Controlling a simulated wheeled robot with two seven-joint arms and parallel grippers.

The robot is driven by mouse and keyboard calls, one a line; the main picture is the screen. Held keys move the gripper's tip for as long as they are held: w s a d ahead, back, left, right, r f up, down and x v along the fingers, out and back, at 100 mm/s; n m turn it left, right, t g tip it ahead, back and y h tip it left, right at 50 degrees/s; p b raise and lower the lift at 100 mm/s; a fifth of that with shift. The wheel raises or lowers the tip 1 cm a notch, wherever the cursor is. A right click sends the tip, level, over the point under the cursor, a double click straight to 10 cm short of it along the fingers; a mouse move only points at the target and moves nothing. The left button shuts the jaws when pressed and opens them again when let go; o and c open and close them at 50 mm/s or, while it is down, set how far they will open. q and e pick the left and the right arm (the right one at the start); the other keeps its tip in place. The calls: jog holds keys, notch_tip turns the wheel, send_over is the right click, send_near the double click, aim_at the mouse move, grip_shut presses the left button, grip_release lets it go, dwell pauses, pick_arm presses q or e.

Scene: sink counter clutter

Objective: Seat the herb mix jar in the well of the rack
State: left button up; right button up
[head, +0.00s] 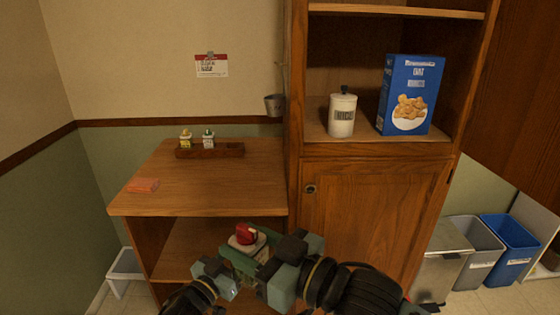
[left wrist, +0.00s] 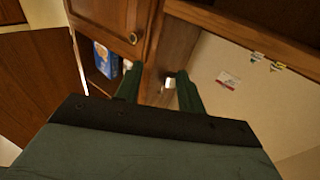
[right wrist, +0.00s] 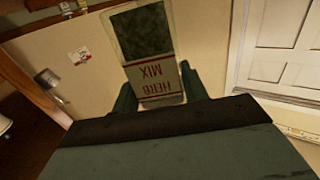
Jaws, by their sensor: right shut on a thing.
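The herb mix jar shows in the right wrist view (right wrist: 152,50), with a dark green fill and a red-lettered label that reads upside down. In the head view its red cap (head: 246,234) shows in front of the counter, below the top's level in the picture. My right gripper (head: 250,256) is shut on the jar, one finger on each side. The wooden rack (head: 190,154) lies on the counter toward the back, with two small jars (head: 186,138) (head: 208,138) in its left and middle places; its right end looks empty. My left gripper (left wrist: 156,80) is open and empty.
The counter (head: 200,185) is mostly clear, with an orange cloth (head: 143,185) at the left. A tall cabinet (head: 375,205) stands at the right, holding a white canister (head: 342,116) and a blue cereal box (head: 410,95). Bins (head: 511,240) stand on the floor.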

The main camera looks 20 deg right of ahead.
pick_arm(q)
jog(key=s+d+r+m+g+h, duration=0.2)
jog(key=d+r+m+g+h, duration=0.3)
jog(key=r, duration=0.6)
jog(key=s+d+r+m+g+h, duration=0.2)
jog(key=d+r+m+g, duration=0.4)
jog(key=r, duration=0.6)
jog(key=s+d+r+m+g+y, duration=0.3)
jog(key=s+r+m+g+y, duration=0.25)
jog(key=s, duration=0.35)
jog(key=s+d+r+m+g+y, duration=0.4)
jog(key=s+r+m, duration=0.15)
jog(key=s, duration=0.25)
jog(key=n+t+y, duration=0.3)
jog(key=t+y, duration=0.8)
jog(key=y, duration=0.3)
send_near(251, 227)
jog(key=v, duration=0.3)
jog(key=x, duration=1.1)
jog(key=shift+a+f, duration=0.1)
jog(key=shift+f, duration=0.2)
jog(key=shift+c, duration=0.3)
